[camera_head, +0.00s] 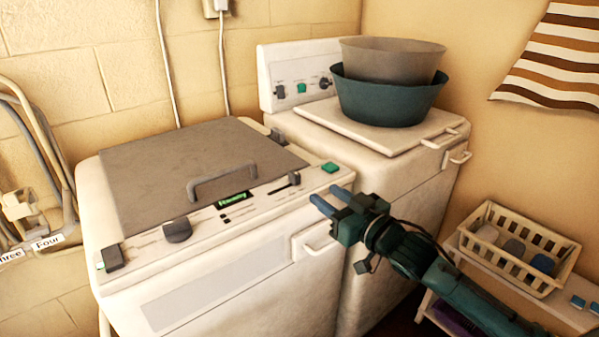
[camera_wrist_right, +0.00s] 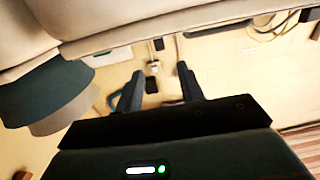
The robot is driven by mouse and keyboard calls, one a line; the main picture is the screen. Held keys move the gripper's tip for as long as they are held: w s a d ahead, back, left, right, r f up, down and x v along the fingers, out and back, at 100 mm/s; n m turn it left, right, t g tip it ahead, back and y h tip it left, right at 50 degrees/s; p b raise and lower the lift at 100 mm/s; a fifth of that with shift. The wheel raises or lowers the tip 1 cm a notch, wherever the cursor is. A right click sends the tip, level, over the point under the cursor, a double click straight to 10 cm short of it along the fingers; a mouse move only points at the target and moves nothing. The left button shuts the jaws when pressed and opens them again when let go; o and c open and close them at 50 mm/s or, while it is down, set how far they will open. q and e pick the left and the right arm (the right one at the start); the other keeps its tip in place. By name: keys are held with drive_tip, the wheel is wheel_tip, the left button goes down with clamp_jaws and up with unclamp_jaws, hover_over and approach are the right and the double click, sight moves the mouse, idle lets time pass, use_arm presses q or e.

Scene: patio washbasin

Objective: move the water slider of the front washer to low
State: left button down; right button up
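The front washer (camera_head: 215,290) is the cream machine at the left, with a grey lid. Its sloping front panel has a slider (camera_head: 294,178) with a dark handle near the upper right end of a slot. I cannot read its label. A lit green display (camera_head: 233,199) sits left of the slider, and a round dark knob (camera_head: 178,230) further left. My right gripper (camera_head: 331,199) is by the washer's front right corner, to the right of the slider and apart from it. Its fingers are spread and empty; they also show apart in the right wrist view (camera_wrist_right: 160,88). My left gripper is not in view.
A green button (camera_head: 331,167) is at the panel's right end. A white door handle (camera_head: 315,243) sticks out below my right gripper. A second washer (camera_head: 370,172) behind carries two stacked basins (camera_head: 388,102). A basket (camera_head: 498,262) stands on a low shelf at right.

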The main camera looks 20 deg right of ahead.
sight(298, 177)
drive_tip(key=p+x, duration=0.1)
drive_tip(key=x, duration=1.1)
drive_tip(key=shift+c, duration=0.4)
drive_tip(key=shift+f, duration=0.1)
clamp_jaws()
